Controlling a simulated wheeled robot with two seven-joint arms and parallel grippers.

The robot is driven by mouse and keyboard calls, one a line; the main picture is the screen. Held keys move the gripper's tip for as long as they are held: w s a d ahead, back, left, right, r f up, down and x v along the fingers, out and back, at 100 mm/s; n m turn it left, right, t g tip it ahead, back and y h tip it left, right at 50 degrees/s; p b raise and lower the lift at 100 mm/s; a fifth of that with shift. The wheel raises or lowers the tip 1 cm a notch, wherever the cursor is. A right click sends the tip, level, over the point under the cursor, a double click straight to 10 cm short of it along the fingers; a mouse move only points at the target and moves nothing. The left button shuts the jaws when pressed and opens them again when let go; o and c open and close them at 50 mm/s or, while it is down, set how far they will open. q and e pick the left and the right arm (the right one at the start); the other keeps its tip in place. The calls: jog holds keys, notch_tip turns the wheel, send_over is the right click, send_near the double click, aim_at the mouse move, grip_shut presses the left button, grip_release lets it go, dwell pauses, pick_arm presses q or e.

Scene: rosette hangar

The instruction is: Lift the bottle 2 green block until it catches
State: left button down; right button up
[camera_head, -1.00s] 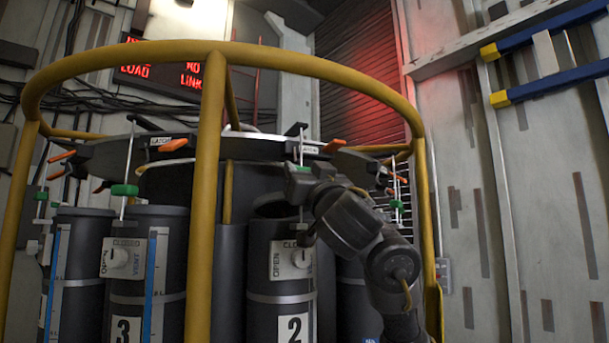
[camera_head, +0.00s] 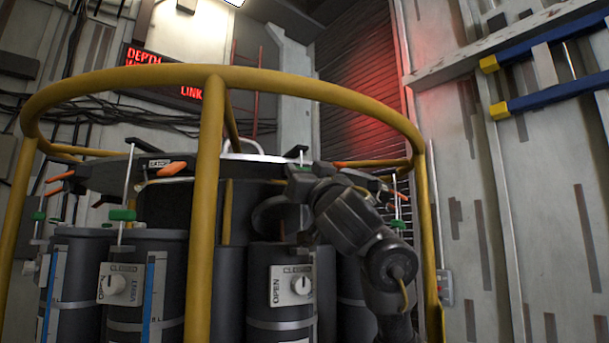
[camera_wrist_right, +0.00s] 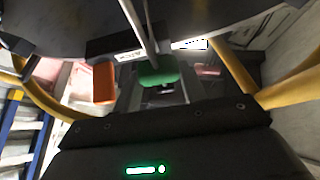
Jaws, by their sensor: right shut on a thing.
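Bottle 2 (camera_head: 258,313) is a dark cylinder right of the yellow front post, with an OPEN/CLOSED dial plate (camera_head: 291,286). Its number is out of frame. A dark round lid (camera_head: 268,214) stands tilted above its mouth. My right gripper (camera_head: 300,183) is above the bottle at the rack's rim, mostly hiding the green block. In the right wrist view the green block (camera_wrist_right: 158,77) is on a thin rod between my fingers, just below the dark rim plate with a white label (camera_wrist_right: 130,55). I cannot tell whether it is caught. My left gripper is out of view.
The yellow ring rail (camera_head: 300,80) and its front post (camera_head: 207,220) surround the rack. Other bottles, one with a green block (camera_head: 122,215), stand to the left. An orange lever (camera_wrist_right: 103,82) is close beside the block in the right wrist view.

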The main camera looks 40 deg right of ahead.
jog(key=o, duration=1.1)
jog(key=shift+s, duration=0.1)
jog(key=shift+o, duration=0.2)
jog(key=shift+f, duration=0.1)
jog(key=b+v, duration=0.9)
jog(key=b, duration=0.4)
